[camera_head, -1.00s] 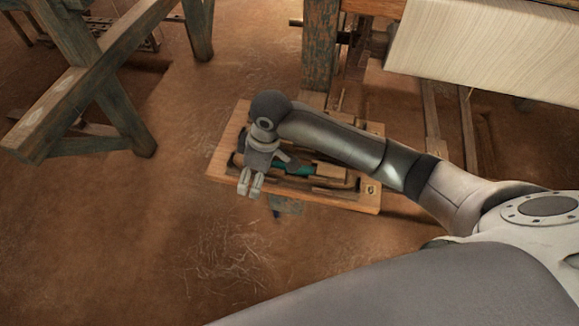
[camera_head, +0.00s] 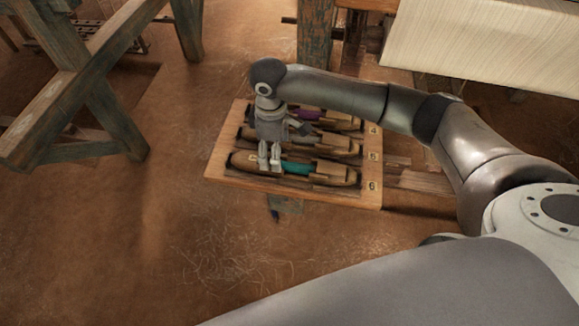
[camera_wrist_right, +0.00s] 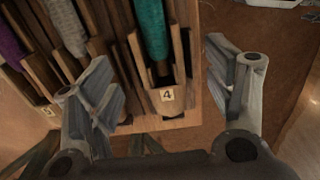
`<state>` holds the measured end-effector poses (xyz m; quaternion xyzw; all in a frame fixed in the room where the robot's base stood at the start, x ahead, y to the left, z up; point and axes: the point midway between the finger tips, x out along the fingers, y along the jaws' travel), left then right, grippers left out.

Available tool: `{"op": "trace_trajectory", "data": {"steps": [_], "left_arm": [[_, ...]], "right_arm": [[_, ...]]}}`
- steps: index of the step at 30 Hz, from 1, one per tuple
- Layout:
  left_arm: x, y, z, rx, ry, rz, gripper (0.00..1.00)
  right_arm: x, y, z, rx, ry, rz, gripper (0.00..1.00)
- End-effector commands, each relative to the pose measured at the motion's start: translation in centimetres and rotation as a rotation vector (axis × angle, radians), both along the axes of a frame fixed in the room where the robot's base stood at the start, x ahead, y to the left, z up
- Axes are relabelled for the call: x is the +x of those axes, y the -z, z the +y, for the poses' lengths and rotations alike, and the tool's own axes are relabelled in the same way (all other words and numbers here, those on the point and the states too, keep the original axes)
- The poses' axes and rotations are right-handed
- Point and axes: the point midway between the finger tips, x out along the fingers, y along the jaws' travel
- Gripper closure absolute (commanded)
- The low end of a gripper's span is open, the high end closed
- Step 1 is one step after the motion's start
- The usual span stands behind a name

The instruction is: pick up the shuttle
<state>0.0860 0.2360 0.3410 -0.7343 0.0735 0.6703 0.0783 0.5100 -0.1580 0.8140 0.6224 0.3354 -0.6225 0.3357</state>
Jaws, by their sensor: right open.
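Several wooden shuttles lie in a wooden tray (camera_head: 222,163) on the floor. The front shuttle (camera_head: 330,173) has a teal bobbin; this shuttle also shows in the right wrist view (camera_wrist_right: 152,35). Behind it lie a shuttle with a greyish bobbin (camera_head: 335,147) and one with a purple bobbin (camera_head: 307,114). My right gripper (camera_head: 269,165) points down over the left part of the teal shuttle. In the right wrist view its open fingers (camera_wrist_right: 160,70) stand on either side of that shuttle's end, with nothing between them held. Whether they touch the tray is unclear. My left gripper is out of view.
Blue-grey wooden trestle legs (camera_head: 75,90) stand at the left. A loom post (camera_head: 316,45) and a pale cloth roll (camera_head: 485,45) are behind the tray. A small dark piece (camera_head: 285,207) lies at its front. Floor to the left and front is mostly clear.

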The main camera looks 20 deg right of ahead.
Motion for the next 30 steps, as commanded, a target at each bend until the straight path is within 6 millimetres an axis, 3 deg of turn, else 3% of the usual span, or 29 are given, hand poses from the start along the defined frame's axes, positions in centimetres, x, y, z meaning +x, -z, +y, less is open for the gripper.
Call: {"op": "trace_trajectory", "data": {"steps": [9, 18, 30], "left_arm": [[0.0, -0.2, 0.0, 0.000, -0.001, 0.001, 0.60], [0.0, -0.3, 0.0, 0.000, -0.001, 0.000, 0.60], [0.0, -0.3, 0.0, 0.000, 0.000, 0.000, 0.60]], "right_arm": [[0.2, 4.4, -0.2, 0.000, 0.001, 0.001, 0.25], [0.2, 4.9, -0.2, 0.000, 0.000, 0.000, 0.25], [0.2, 4.9, -0.2, 0.000, 0.000, 0.000, 0.75]]}}
